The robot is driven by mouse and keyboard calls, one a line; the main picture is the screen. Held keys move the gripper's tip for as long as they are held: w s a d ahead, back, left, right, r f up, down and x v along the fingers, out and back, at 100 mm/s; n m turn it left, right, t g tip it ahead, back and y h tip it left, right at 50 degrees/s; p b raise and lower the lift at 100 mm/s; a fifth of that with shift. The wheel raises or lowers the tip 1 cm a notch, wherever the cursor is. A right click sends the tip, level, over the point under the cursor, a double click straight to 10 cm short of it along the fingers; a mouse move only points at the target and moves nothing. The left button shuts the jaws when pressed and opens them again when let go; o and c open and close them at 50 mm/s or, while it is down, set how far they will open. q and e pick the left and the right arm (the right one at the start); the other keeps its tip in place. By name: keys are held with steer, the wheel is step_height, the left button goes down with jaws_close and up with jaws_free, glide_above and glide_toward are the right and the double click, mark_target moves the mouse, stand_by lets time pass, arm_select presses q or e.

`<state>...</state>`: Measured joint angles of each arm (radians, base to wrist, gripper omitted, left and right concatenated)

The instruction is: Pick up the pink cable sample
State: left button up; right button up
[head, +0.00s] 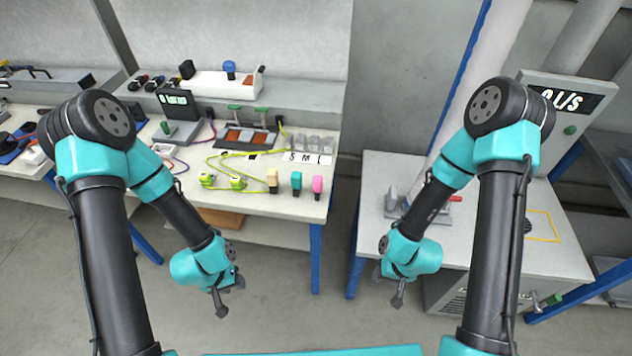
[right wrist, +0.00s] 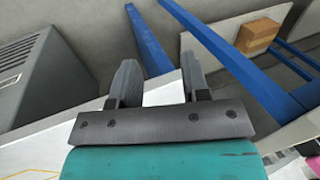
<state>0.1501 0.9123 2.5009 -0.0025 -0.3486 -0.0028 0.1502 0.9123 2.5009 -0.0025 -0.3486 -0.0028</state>
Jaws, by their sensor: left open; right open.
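The pink cable sample (head: 317,186) stands at the front right corner of the left workbench (head: 260,206) in the head view. A teal sample (head: 296,183) and a beige sample (head: 272,180) stand in a row to its left. My left gripper (head: 228,296) is open and empty, in front of the bench and left of the pink sample. My right gripper (head: 390,290) is open and empty, to the right of the pink sample and away from it. In the right wrist view, its two fingers (right wrist: 158,85) are apart with nothing between them.
Yellow-green cables (head: 225,180) lie on the bench left of the samples. Clear bins with an S M L label (head: 307,158) stand behind them. A gap with blue legs separates this bench from the right bench (head: 375,170). A cardboard box (right wrist: 258,35) shows in the right wrist view.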

steer(key=shift+o, duration=0.2)
stand_by(0.3)
steer(key=o, duration=0.3)
steer(key=w+a+r+n+g, duration=0.1)
steer(key=w+a+r+n, duration=0.45)
steer(key=w, duration=0.25)
steer(key=w+a+r+n, duration=0.4)
steer(key=w+r+n, duration=0.15)
steer(key=w, duration=0.25)
steer(key=w+a+r+n+h, duration=0.1)
steer(key=w+a+r+n, duration=0.1)
steer(key=r, duration=0.5)
steer(key=w+a+r+n+h, duration=0.1)
steer(key=a+r, duration=0.3)
steer(key=r, duration=0.4)
steer(key=w+a+r+n+h, duration=0.1)
steer(key=w+a+r+n, duration=0.2)
steer(key=r, duration=0.4)
steer(key=shift+w+a+r+n+h, duration=0.2)
steer(key=shift+w+r+n+h, duration=0.2)
steer(key=shift+w+n, duration=0.15)
